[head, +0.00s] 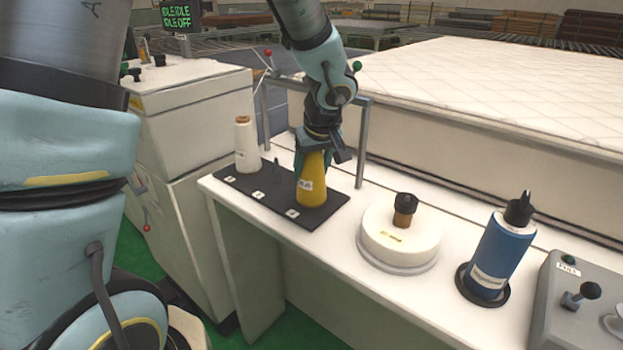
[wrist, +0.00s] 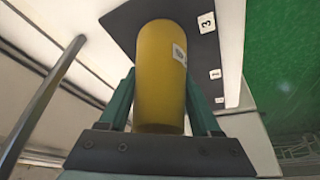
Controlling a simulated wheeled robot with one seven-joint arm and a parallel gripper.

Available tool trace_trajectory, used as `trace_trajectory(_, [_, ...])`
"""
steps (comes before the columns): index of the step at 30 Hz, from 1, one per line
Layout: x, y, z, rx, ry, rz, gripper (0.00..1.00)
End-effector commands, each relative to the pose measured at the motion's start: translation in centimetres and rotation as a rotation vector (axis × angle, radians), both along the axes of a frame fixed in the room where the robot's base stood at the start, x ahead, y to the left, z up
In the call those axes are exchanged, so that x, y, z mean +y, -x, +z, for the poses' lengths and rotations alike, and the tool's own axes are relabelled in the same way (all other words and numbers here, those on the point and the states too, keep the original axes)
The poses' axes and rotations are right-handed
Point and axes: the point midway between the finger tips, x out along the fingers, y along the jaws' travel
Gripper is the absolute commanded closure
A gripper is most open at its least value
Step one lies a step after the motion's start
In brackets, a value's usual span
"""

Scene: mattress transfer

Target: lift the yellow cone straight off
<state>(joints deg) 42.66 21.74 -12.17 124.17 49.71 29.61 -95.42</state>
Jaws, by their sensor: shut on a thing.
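The yellow cone (head: 312,185) stands upright at the right end of a black board (head: 240,188) on the white bench. It also fills the middle of the wrist view (wrist: 160,85), with a small white label on its side. My gripper (head: 313,152) comes down from above and is shut on the upper part of the cone, its green fingers on either side in the wrist view (wrist: 160,105). The cone's base appears to be on or very close to the board; any small gap cannot be told. Whatever is inside the cone is hidden.
A white cone (head: 246,145) stands at the board's left end, with a bare thin peg (head: 277,172) between the cones. A grey metal frame (head: 364,140) rises close behind my gripper. A white round container (head: 400,238) and a blue bottle (head: 497,250) stand to the right.

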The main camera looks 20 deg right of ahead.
Motion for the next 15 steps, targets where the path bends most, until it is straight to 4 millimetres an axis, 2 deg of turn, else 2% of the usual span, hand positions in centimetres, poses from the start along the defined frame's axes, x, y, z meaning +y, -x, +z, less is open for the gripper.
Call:
trace_trajectory(1, [0.00,-0.01,0.03,0.000,0.000,0.000,0.91])
trace_trajectory(3, [0.00,-0.01,0.03,0.000,0.000,0.000,0.99])
trace_trajectory(4, [0.00,-0.01,0.03,0.000,0.000,0.000,1.00])
trace_trajectory(15, [-0.05,-0.08,0.67,-0.003,0.003,0.002,1.00])
